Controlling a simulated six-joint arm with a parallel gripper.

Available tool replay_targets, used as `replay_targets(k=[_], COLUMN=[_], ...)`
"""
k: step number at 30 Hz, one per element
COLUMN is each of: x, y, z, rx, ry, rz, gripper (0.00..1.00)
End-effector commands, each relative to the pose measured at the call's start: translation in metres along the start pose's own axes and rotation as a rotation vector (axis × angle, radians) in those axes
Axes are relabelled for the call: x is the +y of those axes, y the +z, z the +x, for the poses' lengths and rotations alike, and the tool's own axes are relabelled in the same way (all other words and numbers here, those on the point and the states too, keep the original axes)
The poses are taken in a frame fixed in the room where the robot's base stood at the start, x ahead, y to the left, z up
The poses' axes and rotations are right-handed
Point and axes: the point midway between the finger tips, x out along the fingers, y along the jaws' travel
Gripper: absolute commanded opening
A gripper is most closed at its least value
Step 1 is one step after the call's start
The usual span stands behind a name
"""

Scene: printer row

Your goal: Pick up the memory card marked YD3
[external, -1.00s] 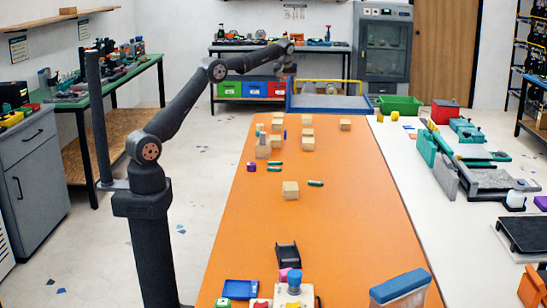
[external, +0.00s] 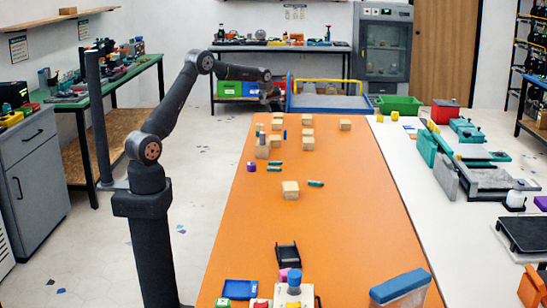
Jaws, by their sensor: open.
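My gripper (external: 272,98) is at the end of my arm, above the far left end of the orange table (external: 345,235). It is small and dark in this view, open, and holds nothing that I can see. Below and in front of it stand several pale wooden blocks. No marking is legible, so I cannot tell which piece, if any, is the memory card YD3.
A black holder (external: 287,255), a blue tray (external: 240,289) and a blue-lidded box (external: 400,287) are at the near end. The table's middle is mostly clear.

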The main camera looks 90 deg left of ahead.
Motion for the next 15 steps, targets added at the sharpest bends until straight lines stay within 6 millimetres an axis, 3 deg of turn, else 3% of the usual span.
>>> replay_targets(k=[15], x=[-0.001], y=[0.001], z=[0.086], rx=[-0.001], ry=[-0.001], rz=[-0.001], gripper=[0.44])
